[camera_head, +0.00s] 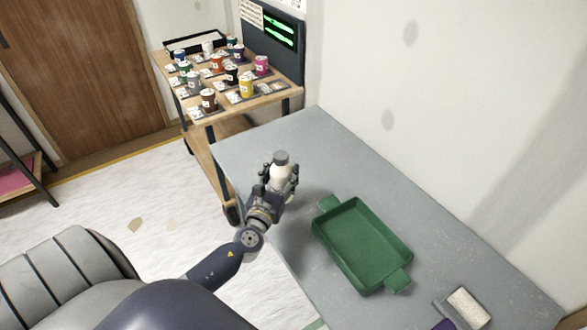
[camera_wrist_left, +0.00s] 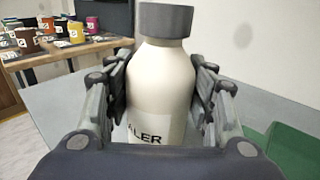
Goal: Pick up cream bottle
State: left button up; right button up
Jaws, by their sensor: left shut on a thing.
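The cream bottle (camera_head: 281,171) has a dark grey cap and is held upright over the grey table (camera_head: 330,150), left of a green tray. My left gripper (camera_head: 279,180) is shut on it. In the left wrist view the cream bottle (camera_wrist_left: 162,85) stands between the two fingers of my left gripper (camera_wrist_left: 162,95), which touch or nearly touch its sides. Part of a label reading "ALER" shows low on the bottle. Its base is hidden behind the gripper, so I cannot tell whether it touches the table. My right gripper is not in view.
The green tray (camera_head: 360,248) is empty on the table. A wooden cart (camera_head: 284,97) with several coloured cans stands at the back left. A pale-topped block (camera_head: 468,308) lies at the front right. The table's far end is clear. A wall runs along the right.

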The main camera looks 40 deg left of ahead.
pick_arm(q)
jog(key=s+a+r+b, duration=0.1)
jog(key=s+a+b, duration=0.1)
jog(key=s, duration=0.9)
jog(key=s+d+r+m+h, duration=0.1)
jog(key=s+d+r, duration=0.1)
jog(key=d, duration=0.5)
jog(key=s+d+r+m+h, duration=0.1)
jog(key=s+d+r+h, duration=0.1)
jog(key=d, duration=0.5)
jog(key=s+d+r+m+h, duration=0.1)
jog(key=s+d+r+h, duration=0.1)
jog(key=d+r, duration=0.2)
jog(key=d, duration=0.3)
jog(key=shift+s+d+t, duration=0.15)
jog(key=shift+d+t, duration=0.2)
jog(key=shift+t, duration=0.05)
